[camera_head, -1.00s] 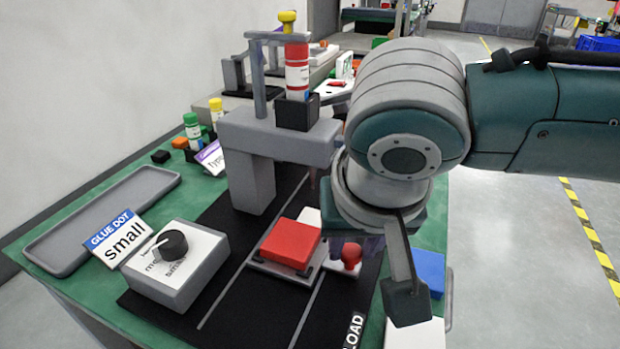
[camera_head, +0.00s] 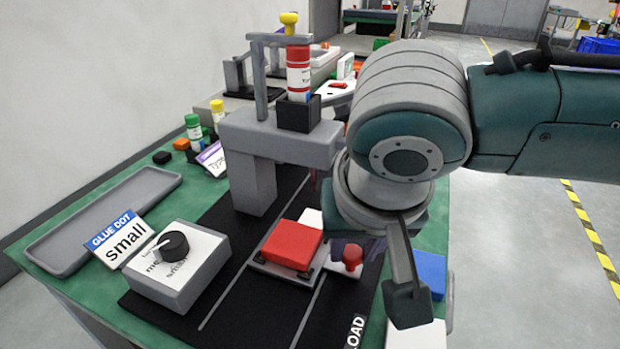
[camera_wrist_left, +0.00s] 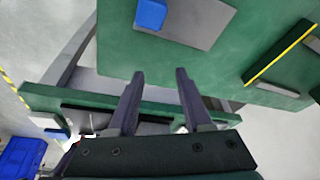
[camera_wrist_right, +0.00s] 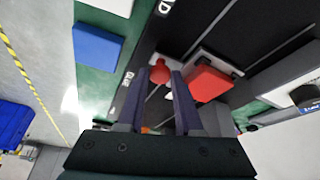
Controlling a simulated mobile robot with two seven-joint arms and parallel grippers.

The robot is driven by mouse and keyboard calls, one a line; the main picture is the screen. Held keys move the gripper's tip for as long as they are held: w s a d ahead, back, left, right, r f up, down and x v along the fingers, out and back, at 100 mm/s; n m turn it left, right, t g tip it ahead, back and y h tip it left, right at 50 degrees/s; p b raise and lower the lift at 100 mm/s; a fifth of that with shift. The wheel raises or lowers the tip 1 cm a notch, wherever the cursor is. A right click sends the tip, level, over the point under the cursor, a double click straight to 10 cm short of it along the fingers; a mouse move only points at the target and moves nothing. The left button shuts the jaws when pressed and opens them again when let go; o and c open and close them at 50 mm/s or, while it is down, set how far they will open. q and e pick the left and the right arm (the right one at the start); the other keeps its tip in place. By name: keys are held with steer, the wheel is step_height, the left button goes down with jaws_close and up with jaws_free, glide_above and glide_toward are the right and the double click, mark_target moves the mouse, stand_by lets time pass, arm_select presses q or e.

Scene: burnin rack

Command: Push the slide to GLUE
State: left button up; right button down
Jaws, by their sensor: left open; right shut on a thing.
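The slide carries a red block (camera_head: 291,244) and has a red knob (camera_head: 348,255) on its right side. It sits on the black track, between the LOAD label (camera_head: 354,331) and the grey gantry (camera_head: 277,135).
A grey box with a black dial (camera_head: 174,246) stands left of the track, beside a GLUE DOT small sign (camera_head: 118,240) and a long grey tray (camera_head: 100,225). A red and white bottle (camera_head: 298,70) stands on the gantry. A blue block (camera_head: 430,272) lies right of the track.

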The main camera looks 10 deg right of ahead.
arm_select(q)
step_height(320, 180, up, 3)
steer(key=p, duration=0.3)
steer(key=shift+s+r, duration=0.1)
steer(key=shift+r, duration=0.05)
arm_select(e)
steer(key=shift+w+d+r, duration=0.2)
steer(key=shift+w+d, duration=0.1)
steer(key=shift+w, duration=0.3)
steer(key=shift+w+d+r, duration=0.2)
steer(key=shift+w+d, duration=0.05)
steer(key=shift+w, duration=0.3)
arm_select(q)
steer(key=shift+r+p, duration=0.25)
steer(key=shift+p, duration=0.2)
arm_select(e)
steer(key=shift+w+d+f, duration=0.1)
steer(key=shift+w+d, duration=0.1)
arm_select(q)
steer(key=shift+a+r, duration=0.1)
arm_select(e)
steer(key=shift+w+d+f, duration=0.2)
steer(key=c, duration=0.6)
jaws_free()
steer(key=shift+f, duration=0.1)
